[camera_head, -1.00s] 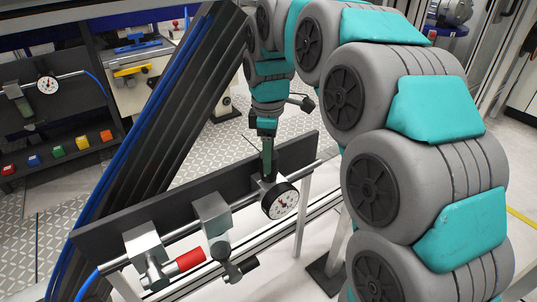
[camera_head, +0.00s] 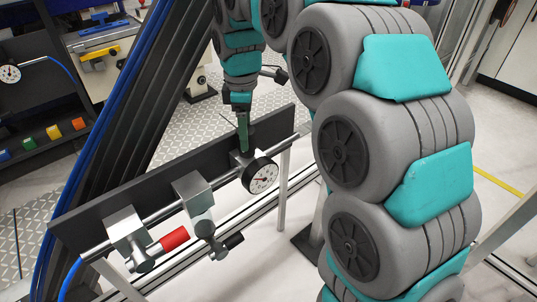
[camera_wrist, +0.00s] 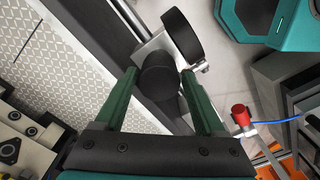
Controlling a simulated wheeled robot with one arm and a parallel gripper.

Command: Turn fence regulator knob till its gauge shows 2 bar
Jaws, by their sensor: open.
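The fence regulator sits at the right end of a pipe along the dark fence rail. Its round white gauge (camera_head: 260,175) faces the head camera; the needle is too small to read surely. In the wrist view the gauge shows edge-on as a black disc (camera_wrist: 182,36). The regulator's round black knob (camera_wrist: 158,82) lies between the fingertips of my gripper (camera_wrist: 158,76). The green fingers are open, one on each side of the knob; I cannot tell whether they touch it. In the head view my gripper (camera_head: 243,132) points down onto the regulator, hiding the knob.
A grey block valve (camera_head: 195,195) with a dark handle and a fitting with a red handle (camera_head: 174,239) share the pipe to the left. A second gauge (camera_head: 10,74) hangs on a dark stand at far left, above several coloured bins. Grey-black slanted beams stand behind.

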